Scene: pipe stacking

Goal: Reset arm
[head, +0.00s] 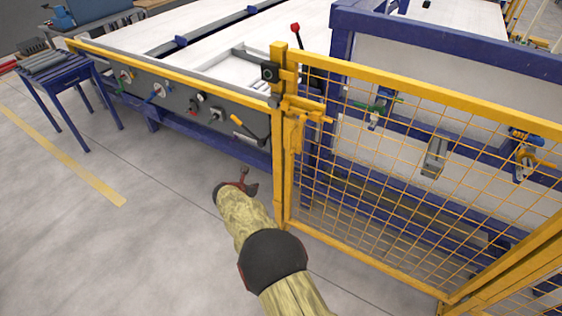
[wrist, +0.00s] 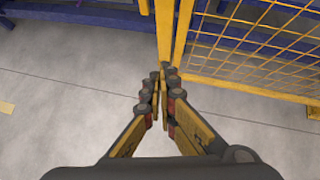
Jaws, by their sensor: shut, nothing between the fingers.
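My gripper (wrist: 160,82) points down and forward in the wrist view, its two fingers together with nothing between them. In the head view my arm reaches out from the bottom centre, and the gripper (head: 240,180) shows small and partly hidden behind the arm's end. It is in free air over the grey floor, left of the yellow gate post (head: 284,150). In the wrist view the fingertips overlap the foot of that post in the picture. I cannot tell how far apart they are.
A yellow mesh fence (head: 400,190) fills the right side. A long machine table (head: 150,40) with a grey control panel (head: 175,98) stands behind. A blue rack with grey pipes (head: 48,64) is at the far left. The floor (head: 110,235) at left is clear.

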